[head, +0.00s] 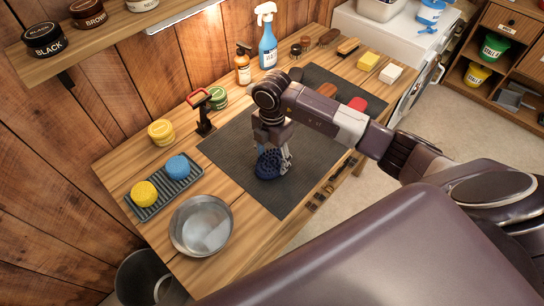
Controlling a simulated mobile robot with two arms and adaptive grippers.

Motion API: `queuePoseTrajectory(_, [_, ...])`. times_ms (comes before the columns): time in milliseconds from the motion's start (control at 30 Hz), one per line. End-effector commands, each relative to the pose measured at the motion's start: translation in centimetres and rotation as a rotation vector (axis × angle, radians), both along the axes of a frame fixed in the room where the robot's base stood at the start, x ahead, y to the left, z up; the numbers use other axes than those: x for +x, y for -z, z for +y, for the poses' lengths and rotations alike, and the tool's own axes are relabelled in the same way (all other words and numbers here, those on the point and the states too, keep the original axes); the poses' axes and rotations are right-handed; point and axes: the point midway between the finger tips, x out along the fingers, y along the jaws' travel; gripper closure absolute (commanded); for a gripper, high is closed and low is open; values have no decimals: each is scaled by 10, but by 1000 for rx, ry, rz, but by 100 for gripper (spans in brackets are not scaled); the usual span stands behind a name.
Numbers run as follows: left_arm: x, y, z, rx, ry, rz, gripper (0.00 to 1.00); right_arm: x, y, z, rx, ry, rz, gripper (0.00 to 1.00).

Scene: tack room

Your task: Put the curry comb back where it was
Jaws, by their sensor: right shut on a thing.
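The gripper hides part of the comb. My left gripper is not in view.
A metal bowl (201,226) and a tray (174,198) with a yellow and a blue sponge stand at the left. Bottles, tins and brushes line the back. A red object (357,104) lies on the mat's far end. Bare mat surrounds the comb.

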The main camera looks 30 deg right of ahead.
Motion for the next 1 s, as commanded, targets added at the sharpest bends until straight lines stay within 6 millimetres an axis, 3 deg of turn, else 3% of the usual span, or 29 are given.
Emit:
queuePoseTrajectory(433, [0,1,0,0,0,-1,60,0,11,0,0,-1,-2,69])
queuePoseTrajectory(467, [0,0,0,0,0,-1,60,0,11,0,0,-1,-2,40])
queuePoseTrajectory(600, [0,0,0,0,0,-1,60,0,10,0,-1,-1,-1,24])
queuePoseTrajectory(1000, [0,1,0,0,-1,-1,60,1,4,0,0,-1,-4,24])
